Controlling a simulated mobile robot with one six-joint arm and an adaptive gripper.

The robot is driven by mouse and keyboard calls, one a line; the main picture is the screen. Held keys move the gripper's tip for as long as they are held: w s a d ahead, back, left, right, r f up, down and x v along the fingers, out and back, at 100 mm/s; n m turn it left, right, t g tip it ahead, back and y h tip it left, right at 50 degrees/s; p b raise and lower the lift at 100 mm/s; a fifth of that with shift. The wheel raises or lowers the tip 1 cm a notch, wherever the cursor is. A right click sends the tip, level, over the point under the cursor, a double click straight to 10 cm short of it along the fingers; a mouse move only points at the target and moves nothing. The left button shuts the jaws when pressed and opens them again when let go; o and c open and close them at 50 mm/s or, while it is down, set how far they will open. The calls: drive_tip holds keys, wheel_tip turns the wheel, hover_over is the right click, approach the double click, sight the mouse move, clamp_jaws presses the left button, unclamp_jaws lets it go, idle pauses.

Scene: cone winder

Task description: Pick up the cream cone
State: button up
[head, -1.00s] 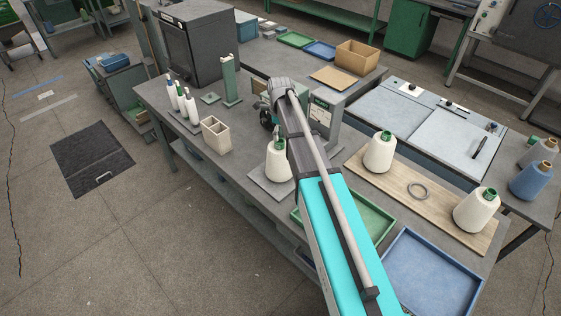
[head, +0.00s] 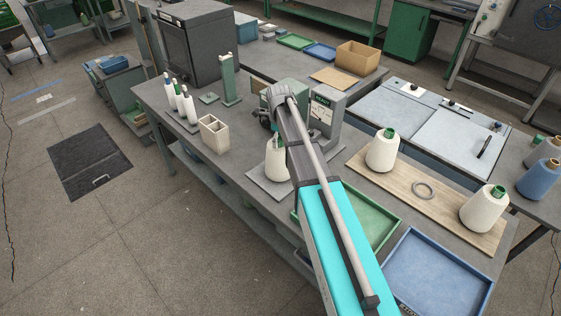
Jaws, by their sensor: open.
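Three cream cones with green tops show in the head view. One cream cone (head: 276,164) stands upright on a grey square plate (head: 259,186), its right side partly hidden by my arm. A second cream cone (head: 381,153) stands at the far left end of a wooden board (head: 447,215). A third cream cone (head: 482,212) stands at the board's near right end. My turquoise and grey arm reaches across the bench from the bottom, and its far end is beside the winder machine.
A grey winder machine (head: 326,113) stands just beyond my arm. A green tray (head: 374,233) and a blue tray (head: 437,277) lie near the arm. A beige divided box (head: 215,134) and slim white bobbins (head: 190,110) stand at left. A grey ring (head: 424,190) lies on the board.

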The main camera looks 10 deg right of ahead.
drive_tip(key=shift+c, duration=0.2)
idle(0.3)
clamp_jaws()
